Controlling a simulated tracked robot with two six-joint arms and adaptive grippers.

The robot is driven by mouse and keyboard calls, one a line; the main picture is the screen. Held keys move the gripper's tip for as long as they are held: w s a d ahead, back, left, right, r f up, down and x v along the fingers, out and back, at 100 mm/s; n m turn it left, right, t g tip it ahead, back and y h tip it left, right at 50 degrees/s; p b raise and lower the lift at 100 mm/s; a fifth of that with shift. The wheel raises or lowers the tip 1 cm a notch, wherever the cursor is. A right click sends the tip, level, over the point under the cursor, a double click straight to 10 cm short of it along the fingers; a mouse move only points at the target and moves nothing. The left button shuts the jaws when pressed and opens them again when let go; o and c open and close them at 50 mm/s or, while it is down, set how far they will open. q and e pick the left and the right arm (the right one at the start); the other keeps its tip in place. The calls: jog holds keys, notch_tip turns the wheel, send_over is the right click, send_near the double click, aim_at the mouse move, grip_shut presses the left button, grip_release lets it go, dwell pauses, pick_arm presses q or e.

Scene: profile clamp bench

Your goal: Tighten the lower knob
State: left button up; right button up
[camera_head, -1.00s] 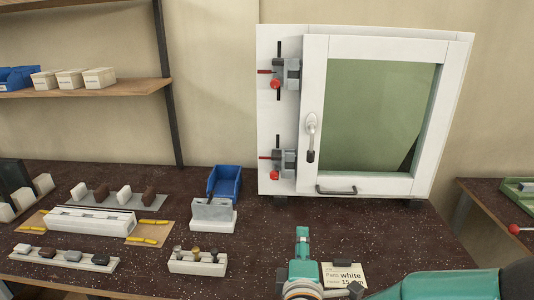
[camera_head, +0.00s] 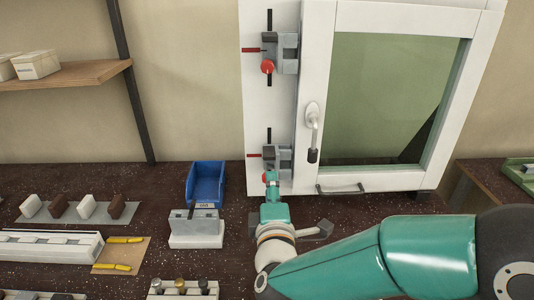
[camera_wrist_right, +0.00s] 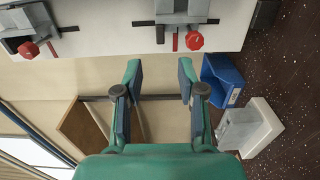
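The lower clamp (camera_head: 284,160) is grey, on the white panel left of the window frame. My right gripper (camera_wrist_right: 159,70) is open and empty there, fingers spread. The upper clamp (camera_head: 287,52) has its own red knob (camera_head: 267,67), which also shows at the left of the right wrist view (camera_wrist_right: 28,49). My left gripper is not in view.
A blue bin (camera_head: 206,184) and a grey-white block fixture (camera_head: 196,230) stand on the dark bench left of my right gripper. The window handle (camera_head: 313,130) and a lower pull handle (camera_head: 342,189) are to the right of the lower clamp.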

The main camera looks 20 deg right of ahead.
aim_at(269, 159)
jog(key=p+x, duration=0.2)
jog(key=x, duration=1.1)
jog(key=shift+w+f, duration=0.15)
jog(key=shift+w, duration=0.1)
grip_shut()
